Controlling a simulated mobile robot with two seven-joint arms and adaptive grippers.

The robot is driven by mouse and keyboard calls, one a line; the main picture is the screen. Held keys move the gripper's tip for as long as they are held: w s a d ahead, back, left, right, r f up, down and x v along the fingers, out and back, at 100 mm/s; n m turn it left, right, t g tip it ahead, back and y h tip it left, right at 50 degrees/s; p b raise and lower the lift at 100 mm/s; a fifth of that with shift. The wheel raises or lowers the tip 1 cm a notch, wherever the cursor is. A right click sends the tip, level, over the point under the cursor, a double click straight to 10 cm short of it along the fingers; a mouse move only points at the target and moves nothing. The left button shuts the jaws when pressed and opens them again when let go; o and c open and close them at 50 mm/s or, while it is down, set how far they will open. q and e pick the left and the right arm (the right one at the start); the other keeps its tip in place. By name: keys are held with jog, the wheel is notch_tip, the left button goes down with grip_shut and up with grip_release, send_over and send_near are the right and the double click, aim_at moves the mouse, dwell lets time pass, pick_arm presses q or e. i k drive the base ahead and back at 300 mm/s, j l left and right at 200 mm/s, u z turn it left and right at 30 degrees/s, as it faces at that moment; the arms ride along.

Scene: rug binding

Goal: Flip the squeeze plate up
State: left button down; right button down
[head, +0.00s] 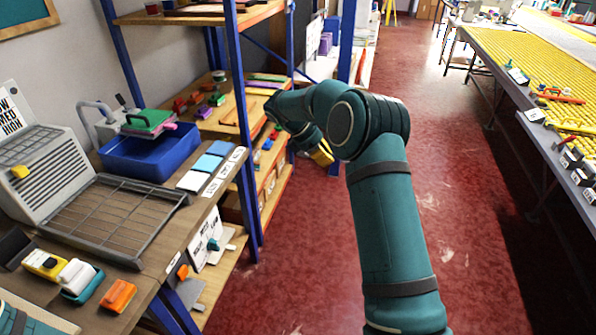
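A green plate (147,120), which looks like the squeeze plate, lies roughly flat over the back of a blue tub (150,158) on the left bench. A pink piece (160,131) shows just below its front edge. A grey curved arm (92,110) and a dark lever stand behind its left side. My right gripper (321,154) hangs beyond my bent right arm, over the aisle, well right of the tub and touching nothing I can see. Its yellow end shows small, and its finger opening cannot be made out. My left gripper is not in view.
A grey wire-rack (105,215) with a louvred back lies on the bench's near part. Blue and white cards (208,163) lie right of the tub. A blue shelf post (243,110) stands between tub and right gripper. The red floor (470,230) is clear.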

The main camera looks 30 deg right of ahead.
aim_at(147, 120)
jog(key=u, duration=0.45)
jog(key=i+l+u, duration=0.1)
jog(key=u, duration=0.35)
jog(key=l+u, duration=0.2)
jog(key=u, duration=0.2)
jog(key=i+l+u, duration=0.1)
jog(key=u, duration=0.35)
jog(key=l+u, duration=0.3)
jog(key=l, duration=0.2)
jog(key=l+u, duration=0.25)
jog(key=l, duration=0.25)
jog(key=l+u, duration=0.1)
jog(key=l, duration=0.6)
jog(key=k+l, duration=0.15)
jog(key=l, duration=0.55)
jog(key=k+l, duration=0.1)
jog(key=l, duration=0.2)
jog(key=k+l, duration=0.1)
jog(key=l, duration=0.25)
jog(key=u, duration=0.05)
